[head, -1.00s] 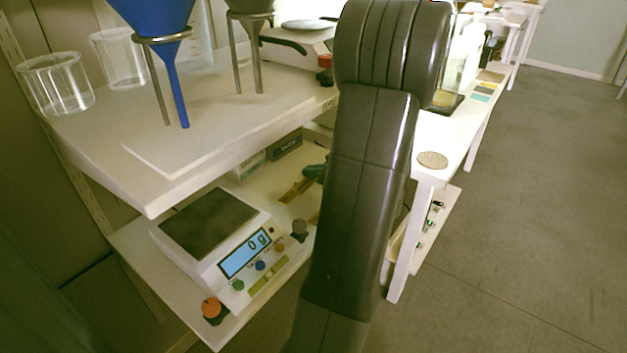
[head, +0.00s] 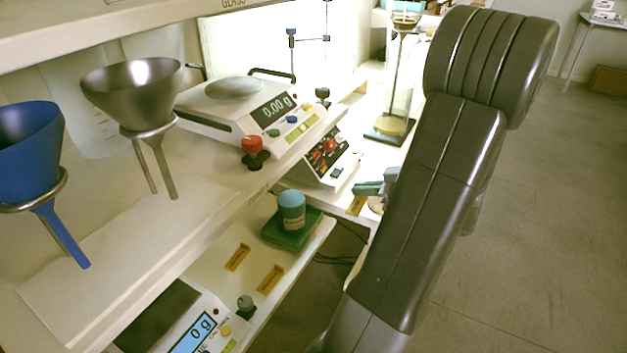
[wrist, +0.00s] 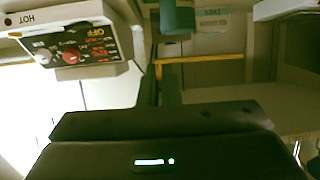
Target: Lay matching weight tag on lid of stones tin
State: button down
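A blue-lidded container (head: 291,212) stands upright on a green base (head: 283,238) on the lower shelf in the head view. Its label is too small to read, so I cannot tell whether it is the stones tin. Two yellow-brown strips (head: 237,257) (head: 270,279) lie on that shelf in front of it. I cannot tell which, if any, is the matching weight tag. My gripper (wrist: 160,80) shows as dark, narrow fingers in the wrist view; their opening and any held object are unclear. In the head view my arm hides most of it. A teal cylinder (wrist: 177,16) shows beyond the fingers.
A balance (head: 235,103) and funnels (head: 130,92) (head: 28,150) stand on the upper shelf. A second scale (head: 190,335) sits at the lower shelf's front. A control box (head: 325,158) with a red knob stands behind. Open floor (head: 560,220) lies right.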

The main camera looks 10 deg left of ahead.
jog(key=w+a+b, duration=0.1)
jog(key=a, duration=0.4)
jog(key=w+a, duration=0.2)
jog(key=a, duration=0.4)
jog(key=w+a+b, duration=0.1)
jog(key=w+a, duration=0.1)
jog(key=a, duration=0.3)
jog(key=shift+a+b, duration=0.35)
jog(key=shift+a, duration=0.05)
jog(key=shift+f+b, duration=0.7)
jog(key=shift+f, duration=1.05)
jog(key=shift+f, duration=0.15)
jog(key=shift+f, duration=0.4)
jog(key=c, duration=1.6)
grip_release()
jog(key=shift+c, duration=0.2)
jog(key=shift+r, duration=0.2)
jog(key=p+v, duration=0.3)
jog(key=v, duration=0.9)
jog(key=shift+r, duration=0.4)
